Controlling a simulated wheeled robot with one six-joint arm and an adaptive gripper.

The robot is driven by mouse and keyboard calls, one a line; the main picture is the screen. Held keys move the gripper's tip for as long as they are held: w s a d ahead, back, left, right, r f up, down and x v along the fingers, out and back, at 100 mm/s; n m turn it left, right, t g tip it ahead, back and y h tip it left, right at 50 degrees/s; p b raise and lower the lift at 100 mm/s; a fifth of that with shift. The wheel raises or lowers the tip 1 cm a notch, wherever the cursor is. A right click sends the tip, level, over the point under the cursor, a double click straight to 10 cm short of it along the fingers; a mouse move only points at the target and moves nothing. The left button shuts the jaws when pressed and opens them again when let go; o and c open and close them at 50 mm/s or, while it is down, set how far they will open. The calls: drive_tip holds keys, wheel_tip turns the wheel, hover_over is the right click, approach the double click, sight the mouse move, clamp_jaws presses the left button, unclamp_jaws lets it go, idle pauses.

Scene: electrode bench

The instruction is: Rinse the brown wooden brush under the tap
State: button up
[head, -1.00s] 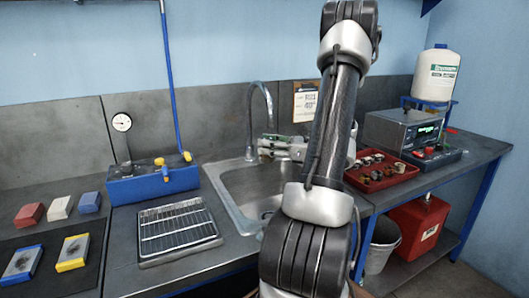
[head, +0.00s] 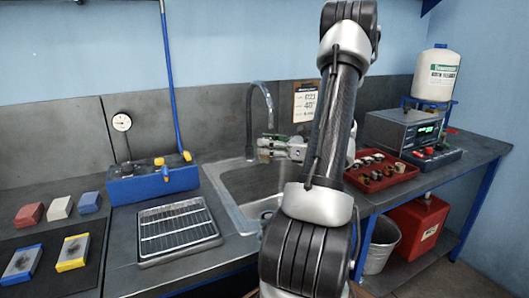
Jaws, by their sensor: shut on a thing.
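The tap (head: 266,97) is a grey gooseneck rising behind the steel sink (head: 232,196). My gripper (head: 266,147) is over the back of the sink, close to the tap's spout. It is small in view and partly behind my own arm. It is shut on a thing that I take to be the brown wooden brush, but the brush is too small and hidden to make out. No other brush shows on the bench. I cannot tell whether water runs from the tap.
A wire-grid tray (head: 178,232) and a blue box with a gauge (head: 153,184) stand left of the sink. Coloured blocks (head: 58,208) lie farther left. A red tray of small parts (head: 381,171) and a metering unit (head: 402,130) stand on the right. A bucket (head: 381,246) is below.

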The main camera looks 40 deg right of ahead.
drive_tip(key=shift+s, duration=0.1)
drive_tip(key=s+a, duration=0.2)
drive_tip(key=a, duration=0.5)
drive_tip(key=shift+a, duration=0.35)
drive_tip(key=shift+s, duration=0.1)
idle(0.7)
drive_tip(key=shift+a+r, duration=0.1)
idle(0.5)
drive_tip(key=s+a+r, duration=0.1)
drive_tip(key=a+r, duration=0.2)
drive_tip(key=a, duration=0.1)
drive_tip(key=shift+s+a+r, duration=0.15)
drive_tip(key=shift+a+r, duration=0.15)
drive_tip(key=shift+r, duration=0.1)
drive_tip(key=shift+s, duration=0.1)
idle(0.6)
